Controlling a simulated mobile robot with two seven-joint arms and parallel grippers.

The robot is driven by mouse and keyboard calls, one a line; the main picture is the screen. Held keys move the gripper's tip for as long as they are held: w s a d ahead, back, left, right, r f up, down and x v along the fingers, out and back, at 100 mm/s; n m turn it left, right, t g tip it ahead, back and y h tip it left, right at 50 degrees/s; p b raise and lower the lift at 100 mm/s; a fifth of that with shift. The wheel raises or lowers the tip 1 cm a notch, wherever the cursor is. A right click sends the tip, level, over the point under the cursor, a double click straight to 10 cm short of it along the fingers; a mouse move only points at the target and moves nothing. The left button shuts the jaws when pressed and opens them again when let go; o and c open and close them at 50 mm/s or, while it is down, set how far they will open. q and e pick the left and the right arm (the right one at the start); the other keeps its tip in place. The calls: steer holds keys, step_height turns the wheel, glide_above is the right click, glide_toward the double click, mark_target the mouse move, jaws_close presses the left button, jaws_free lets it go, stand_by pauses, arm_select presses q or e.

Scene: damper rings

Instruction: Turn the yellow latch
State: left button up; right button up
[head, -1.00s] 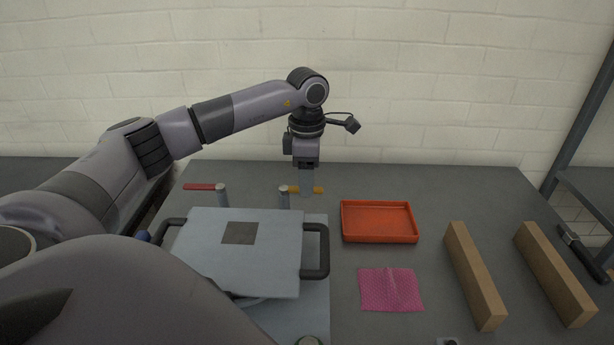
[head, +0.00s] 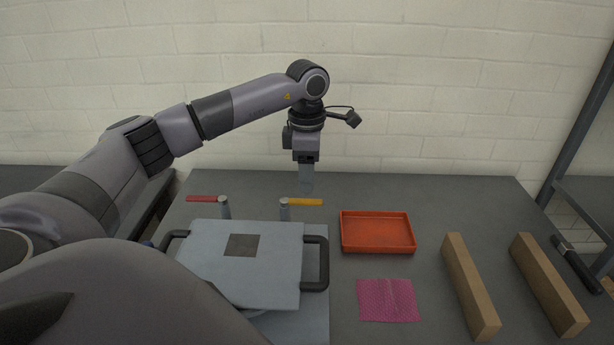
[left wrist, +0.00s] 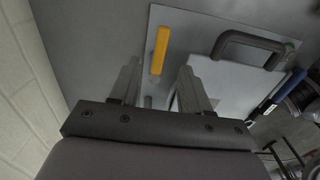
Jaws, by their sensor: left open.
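In the left wrist view the yellow latch (left wrist: 160,50) appears beyond and between the two spread fingers (left wrist: 159,68). I see no contact with it. A red latch (head: 202,198) reaches left from another post. My right gripper is not in view.
The plate has dark handles (head: 316,264) at its sides. To the right are an orange tray (head: 377,232), a pink cloth (head: 388,300), two wooden bars (head: 470,285) and a black-handled tool (head: 577,265). The tabletop right of the latch is clear up to the tray.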

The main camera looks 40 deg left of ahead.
arm_select(q)
steer(key=shift+r, duration=1.3)
